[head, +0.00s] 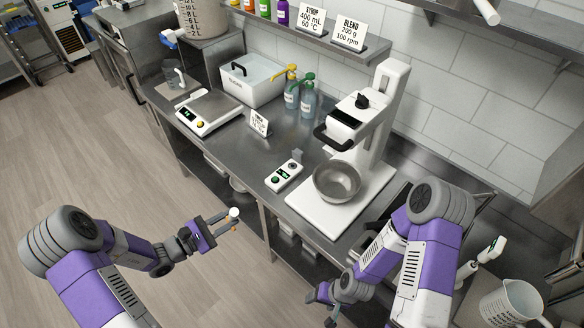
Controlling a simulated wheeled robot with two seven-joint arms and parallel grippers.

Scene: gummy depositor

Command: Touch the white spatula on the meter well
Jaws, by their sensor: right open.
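My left gripper (212,232) is over the floor, left of the steel counter's front edge. It appears shut on a small white-tipped piece with a tan part, which looks like the white spatula (233,213); it is seen small and nearly end-on. My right gripper (321,306) is open and empty, low in front of the counter, apart from the meter.
A white stand mixer (386,100) with a steel bowl (337,181) is on the counter (235,150). A small control box (284,176), a scale (209,111) and a white tub (251,79) are left of it. A clear measuring jug (511,301) is at the lower right.

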